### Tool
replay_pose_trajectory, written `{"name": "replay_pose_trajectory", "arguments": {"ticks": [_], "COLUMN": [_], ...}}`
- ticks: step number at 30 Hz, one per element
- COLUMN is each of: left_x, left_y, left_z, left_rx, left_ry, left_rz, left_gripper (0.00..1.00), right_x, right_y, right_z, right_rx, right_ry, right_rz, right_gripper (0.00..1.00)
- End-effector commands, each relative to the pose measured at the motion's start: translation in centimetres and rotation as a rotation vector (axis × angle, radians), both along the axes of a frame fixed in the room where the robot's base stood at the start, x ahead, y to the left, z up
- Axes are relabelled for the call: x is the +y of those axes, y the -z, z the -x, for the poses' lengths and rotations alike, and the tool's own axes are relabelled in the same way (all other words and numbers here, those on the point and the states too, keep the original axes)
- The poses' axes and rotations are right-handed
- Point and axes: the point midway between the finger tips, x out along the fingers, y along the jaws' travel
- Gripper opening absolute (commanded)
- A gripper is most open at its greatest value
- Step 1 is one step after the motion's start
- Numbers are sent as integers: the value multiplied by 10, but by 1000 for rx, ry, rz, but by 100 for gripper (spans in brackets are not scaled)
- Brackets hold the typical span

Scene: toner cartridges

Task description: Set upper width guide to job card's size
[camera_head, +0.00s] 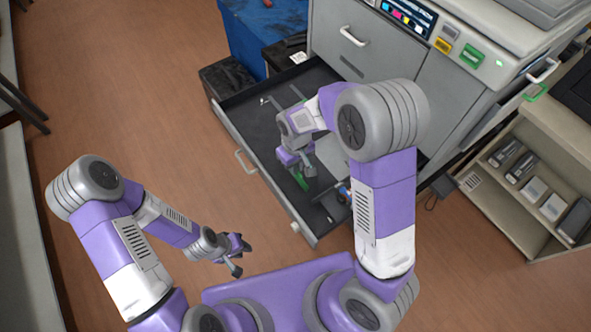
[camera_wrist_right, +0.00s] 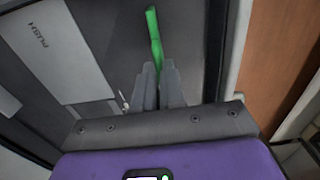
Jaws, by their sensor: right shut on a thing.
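An open drawer (camera_head: 236,104) with a dark floor sticks out from the printer. My right gripper (camera_head: 301,172) reaches down into it. It is shut on a green width guide (camera_head: 302,182), which looks like a narrow green bar (camera_wrist_right: 153,38) in the right wrist view. The bar's lower end is between the fingertips (camera_wrist_right: 158,82); the fingers hide that end. Whether this is the upper guide I cannot tell. My left gripper (camera_head: 241,256) is open and empty, outside the drawer above the floor. I cannot make out a job card or its size.
The printer (camera_head: 385,45) stands at the back, with a green button (camera_head: 472,56). In the right wrist view, a light plate (camera_wrist_right: 62,45) marked PUSH lies in the drawer. A shelf (camera_head: 475,205) with cartridges stands at right. A blue bin (camera_head: 262,28) is behind the drawer.

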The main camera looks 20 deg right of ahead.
Motion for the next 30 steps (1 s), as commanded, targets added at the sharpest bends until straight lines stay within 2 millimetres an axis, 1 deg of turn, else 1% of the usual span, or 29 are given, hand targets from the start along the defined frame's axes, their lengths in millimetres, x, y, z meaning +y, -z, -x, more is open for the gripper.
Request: {"name": "replay_pose_trajectory", "arguments": {"ticks": [22,23,24,26,27,30], "left_x": [0,0,0,0,0,0], "left_y": [-2,-2,-2,-2,-2,-2], "left_z": [0,0,0,0,0,0], "left_rx": [0,0,0,0,0,0], "left_ry": [0,0,0,0,0,0], "left_rz": [0,0,0,0,0,0], "left_gripper": [28,28,28,28,28,28], "right_x": [-49,-49,-49,-49,-48,-48], "right_y": [0,0,0,0,0,0], "right_z": [-18,-18,-18,-18,-18,-18], "right_rx": [0,-1,-1,-1,0,0], "right_ry": [3,1,0,0,0,0], "right_rz": [1,1,1,1,1,1], "right_gripper": [0,11,17,26,28,28]}}
